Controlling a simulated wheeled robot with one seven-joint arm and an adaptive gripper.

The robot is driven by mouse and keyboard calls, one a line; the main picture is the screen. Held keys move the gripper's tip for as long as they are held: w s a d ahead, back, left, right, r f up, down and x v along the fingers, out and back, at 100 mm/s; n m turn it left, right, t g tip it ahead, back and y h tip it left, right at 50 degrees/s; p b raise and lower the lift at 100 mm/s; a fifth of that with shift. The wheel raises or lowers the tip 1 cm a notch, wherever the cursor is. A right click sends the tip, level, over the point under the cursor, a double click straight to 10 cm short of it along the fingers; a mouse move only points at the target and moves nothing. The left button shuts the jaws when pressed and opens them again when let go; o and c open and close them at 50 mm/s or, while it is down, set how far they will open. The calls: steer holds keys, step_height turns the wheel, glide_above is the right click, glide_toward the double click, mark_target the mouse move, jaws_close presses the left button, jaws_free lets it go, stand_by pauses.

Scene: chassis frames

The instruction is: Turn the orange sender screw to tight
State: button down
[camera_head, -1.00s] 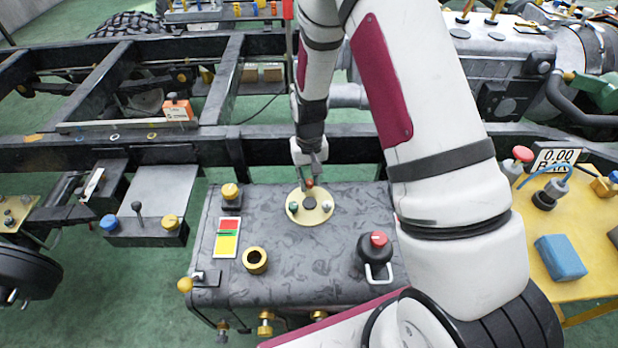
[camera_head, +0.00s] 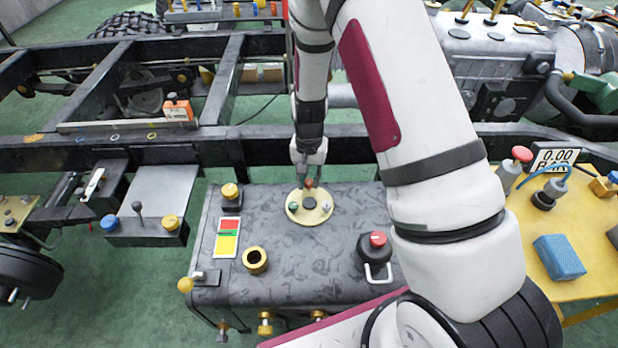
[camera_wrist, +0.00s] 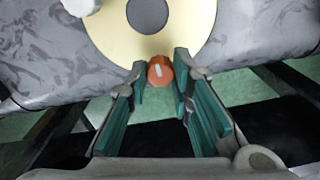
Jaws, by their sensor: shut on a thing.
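The orange sender screw (camera_head: 309,183) stands at the far edge of the round cream sender plate (camera_head: 296,213) on top of the dark tank. In the wrist view the orange screw (camera_wrist: 160,71) shows a short white mark, nearly upright in the picture. My gripper (camera_head: 308,180) reaches down to it from the far side. In the wrist view the teal fingers of my gripper (camera_wrist: 160,74) are shut on the screw, one on each side.
The mottled dark tank (camera_head: 300,270) carries a yellow knob (camera_head: 230,191), a red-and-yellow card (camera_head: 227,238), a brass ring (camera_head: 255,260) and a red-topped black cap (camera_head: 375,245). A black frame rail (camera_head: 250,142) runs just behind the tank.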

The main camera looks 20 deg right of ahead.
steer(key=c, duration=1.4)
jaws_free()
step_height(320, 180, up, 12)
step_height(320, 180, up, 10)
steer(key=n+p, duration=0.1)
steer(key=p, duration=0.1)
glide_above(309, 181)
steer(key=s, duration=0.4)
steer(key=s+r+n+t+p, duration=0.2)
steer(key=s+r+p, duration=0.2)
steer(key=s+r, duration=0.7)
steer(key=s+r+n+p, duration=0.1)
steer(key=s+r, duration=0.3)
steer(key=s, duration=0.1)
steer(key=s+r+n+t+p, duration=0.1)
steer(key=s+r+p, duration=0.1)
steer(key=s+r, duration=0.3)
steer(key=s+r+n+t+p, duration=0.1)
steer(key=s+r+p, duration=0.1)
steer(key=s+r, duration=0.2)
steer(key=shift+s+r, duration=0.15)
steer(key=shift+s, duration=0.7)
steer(key=shift+s+r, duration=0.15)
steer(key=shift+s, duration=0.7)
